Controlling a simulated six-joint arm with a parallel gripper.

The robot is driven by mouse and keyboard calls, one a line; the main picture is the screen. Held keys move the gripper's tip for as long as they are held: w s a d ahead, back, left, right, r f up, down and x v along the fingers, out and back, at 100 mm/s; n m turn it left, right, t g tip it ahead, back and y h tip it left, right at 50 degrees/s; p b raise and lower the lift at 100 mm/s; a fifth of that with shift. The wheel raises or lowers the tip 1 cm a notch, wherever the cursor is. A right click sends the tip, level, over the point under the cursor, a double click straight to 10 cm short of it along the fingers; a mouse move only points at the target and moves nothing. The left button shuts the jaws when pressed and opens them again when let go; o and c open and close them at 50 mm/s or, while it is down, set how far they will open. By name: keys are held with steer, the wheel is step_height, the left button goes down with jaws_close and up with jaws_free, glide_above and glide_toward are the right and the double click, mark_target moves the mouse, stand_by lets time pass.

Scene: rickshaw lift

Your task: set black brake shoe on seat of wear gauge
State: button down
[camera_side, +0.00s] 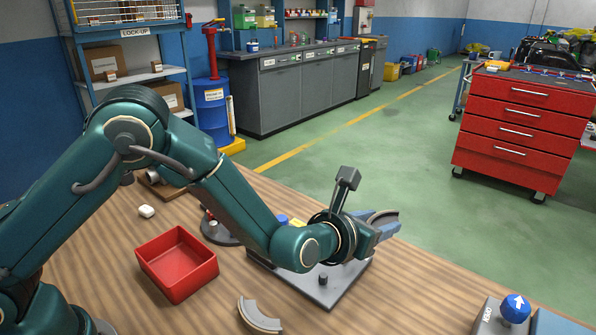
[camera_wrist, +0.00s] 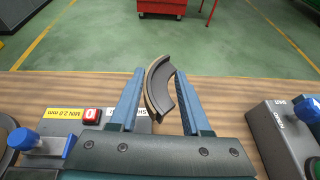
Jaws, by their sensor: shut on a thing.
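My gripper (camera_side: 386,230) is shut on the black brake shoe (camera_side: 381,217), a dark curved piece with a tan lining, and holds it in the air. In the wrist view the shoe (camera_wrist: 159,88) stands between the two blue fingers (camera_wrist: 158,98), its curve bulging left. The wear gauge has a grey base plate (camera_side: 340,288) on the table, partly hidden below my wrist. I cannot make out the seat; the shoe appears above and apart from the gauge.
A second curved shoe (camera_side: 259,316) lies on the wooden table near the front. Bare table lies between gauge and box.

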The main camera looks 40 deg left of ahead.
steer(key=shift+m+h, duration=0.3)
steer(key=r, duration=0.2)
steer(key=s+r, duration=0.1)
steer(key=r, duration=0.1)
steer(key=shift+s+a+r, duration=0.1)
steer(key=shift+r, duration=0.15)
steer(key=r, duration=0.1)
steer(key=s+r, duration=0.1)
steer(key=shift+r+n+y, duration=0.35)
steer(key=shift+n+y, duration=0.05)
steer(key=s+a+r+n+g+y, duration=0.25)
steer(key=s+a+n+y, duration=0.4)
steer(key=a, duration=0.35)
steer(key=s+a+r+n+g+y, duration=0.1)
steer(key=s+a+n+g+y, duration=0.3)
steer(key=s+a, duration=0.5)
steer(key=m+t+h, duration=0.7)
steer(key=m+h, duration=0.2)
glide_above(410, 295)
steer(key=a, duration=0.1)
steer(key=shift+g, duration=0.25)
step_height(410, 295, down, 15)
steer(key=shift+r, duration=0.1)
steer(key=shift+d+f, duration=0.45)
steer(key=shift+d, duration=0.05)
steer(key=shift+f, duration=1.9)
